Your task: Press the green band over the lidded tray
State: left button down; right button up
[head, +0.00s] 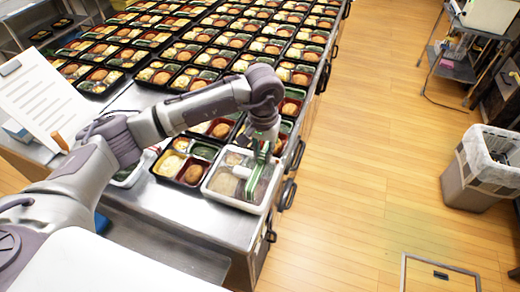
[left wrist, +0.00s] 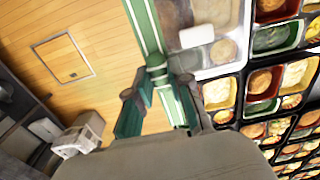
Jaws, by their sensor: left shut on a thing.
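The lidded tray (head: 222,192) is white with a clear lid and stands at the front right corner of the steel table; food shows through the lid. In the left wrist view part of the lidded tray (left wrist: 212,72) shows at upper right. The green band (head: 263,182), with pale stripes, stands over the right part of the tray; I cannot tell whether it touches the lid. My left gripper (head: 257,150) is above the tray. In the left wrist view its fingers (left wrist: 160,108) are shut on the green band (left wrist: 148,28). My right gripper is not in view.
An open black bento tray (head: 164,182) stands just left of the lidded tray. Many filled trays (head: 215,62) cover the table behind. A paper sheet (head: 40,98) stands at left. The wooden floor (head: 370,170) to the right is free, with a bin (head: 470,185) farther off.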

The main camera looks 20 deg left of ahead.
pick_arm(q)
jog(key=shift+a+f, duration=0.4)
jog(key=shift+f, duration=0.5)
jog(key=shift+f+b, duration=0.35)
jog(key=shift+d+f, duration=0.15)
jog(key=shift+f, duration=0.65)
jog(key=shift+w+f+b, duration=0.1)
jog(key=shift+f+b, duration=0.55)
jog(key=shift+b, duration=0.4)
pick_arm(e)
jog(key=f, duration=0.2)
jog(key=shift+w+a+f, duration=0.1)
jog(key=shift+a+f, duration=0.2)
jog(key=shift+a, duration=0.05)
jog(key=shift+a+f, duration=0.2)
pick_arm(q)
jog(key=shift+b, duration=0.45)
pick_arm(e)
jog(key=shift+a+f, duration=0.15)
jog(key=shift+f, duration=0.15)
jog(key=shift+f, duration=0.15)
